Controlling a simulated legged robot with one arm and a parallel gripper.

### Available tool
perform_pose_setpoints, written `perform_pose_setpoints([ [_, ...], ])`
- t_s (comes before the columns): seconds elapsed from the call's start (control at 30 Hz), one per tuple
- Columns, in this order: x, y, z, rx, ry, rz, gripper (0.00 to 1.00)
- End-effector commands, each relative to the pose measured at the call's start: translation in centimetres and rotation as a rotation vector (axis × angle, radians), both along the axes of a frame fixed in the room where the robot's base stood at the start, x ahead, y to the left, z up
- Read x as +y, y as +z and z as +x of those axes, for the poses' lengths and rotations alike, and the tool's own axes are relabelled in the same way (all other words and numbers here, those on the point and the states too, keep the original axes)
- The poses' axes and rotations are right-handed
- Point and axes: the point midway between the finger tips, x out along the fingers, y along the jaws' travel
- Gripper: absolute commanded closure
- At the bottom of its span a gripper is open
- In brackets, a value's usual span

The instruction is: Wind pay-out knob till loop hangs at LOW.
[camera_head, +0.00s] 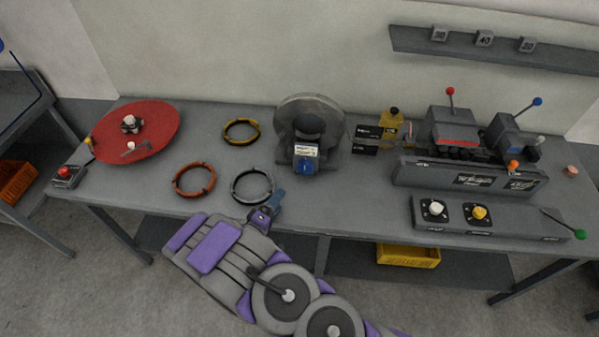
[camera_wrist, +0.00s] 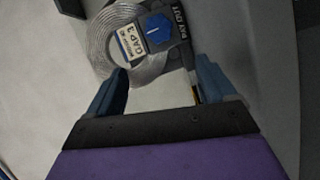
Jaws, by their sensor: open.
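The pay-out knob (camera_wrist: 156,28) is blue and faceted, beside white "PAY OUT" lettering and a card reading "GAP 3". In the head view the blue knob (camera_head: 307,166) sits low on the front of the round grey coil stand (camera_head: 325,103). A shiny silver coil (camera_wrist: 103,45) shows behind the card in the wrist view. My gripper (camera_wrist: 161,80) is open and empty, its blue fingers spread, with the knob beyond the tips and apart from them. In the head view my gripper (camera_head: 267,210) is at the bench's front edge, below and left of the knob. I cannot make out a hanging loop or LOW mark.
Grey (camera_head: 253,185), orange (camera_head: 194,180) and yellow (camera_head: 241,131) rings lie left of the stand. A red disc (camera_head: 160,128) is at far left. A lever machine (camera_head: 470,180) and a panel with white and yellow knobs (camera_head: 458,230) stand right.

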Motion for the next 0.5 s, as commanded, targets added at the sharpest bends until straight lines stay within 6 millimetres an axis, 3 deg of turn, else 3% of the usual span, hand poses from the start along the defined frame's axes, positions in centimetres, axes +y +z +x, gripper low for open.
perform_pose_setpoints([
  [0.5,-3.7,-0.8,8.3,-0.002,-0.005,0.002,0.16],
])
